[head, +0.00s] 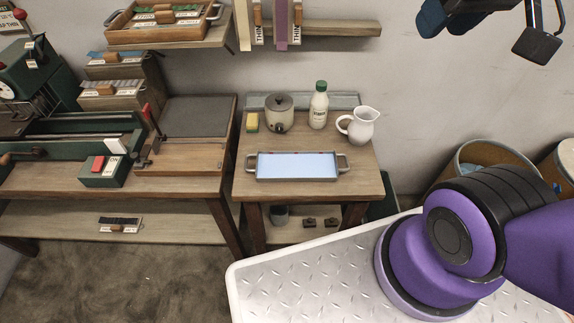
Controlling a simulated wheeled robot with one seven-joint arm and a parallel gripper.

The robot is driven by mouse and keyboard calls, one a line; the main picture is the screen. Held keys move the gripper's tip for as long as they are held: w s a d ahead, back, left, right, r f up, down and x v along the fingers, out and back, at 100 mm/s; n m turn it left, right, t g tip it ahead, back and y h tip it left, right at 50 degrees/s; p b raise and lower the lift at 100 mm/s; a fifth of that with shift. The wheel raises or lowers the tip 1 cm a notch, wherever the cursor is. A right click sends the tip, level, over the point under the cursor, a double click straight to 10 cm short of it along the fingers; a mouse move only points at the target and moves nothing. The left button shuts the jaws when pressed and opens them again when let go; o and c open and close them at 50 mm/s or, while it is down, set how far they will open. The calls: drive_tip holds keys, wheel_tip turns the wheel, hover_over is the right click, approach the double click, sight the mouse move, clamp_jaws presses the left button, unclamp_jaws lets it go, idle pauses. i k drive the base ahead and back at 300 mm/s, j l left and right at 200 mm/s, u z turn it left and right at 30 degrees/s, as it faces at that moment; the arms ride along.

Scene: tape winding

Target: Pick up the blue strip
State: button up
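A thin blue strip (96,54) appears to lie across the top of a small stand at the upper left, with a brown block and a white label against it. It is small and partly covered, so its full shape is unclear. Light blue also fills a metal tray (342,172) on the small wooden table, and this looks like a liquid or a flat lining. My purple and black arm (467,220) rises at the lower right and runs out past the right edge.
The left bench (185,192) carries green machinery (95,130). A pot (279,113), a bottle (319,107) and a white pitcher (362,126) stand behind the tray. A wooden crate (125,38) sits on the upper shelf. Floor shows at lower left.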

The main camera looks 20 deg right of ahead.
sight(102, 59)
drive_tip(key=i+j+z, duration=0.15)
drive_tip(key=j, duration=1)
drive_tip(key=i+j+z, duration=0.15)
drive_tip(key=j, duration=1)
drive_tip(key=i+j+z, duration=0.15)
drive_tip(key=j, duration=1)
drive_tip(key=i+j, duration=0.15)
drive_tip(key=j, duration=0.15)
drive_tip(key=i+j+z, duration=0.1)
drive_tip(key=i+j, duration=0.05)
drive_tip(key=j, duration=0.1)
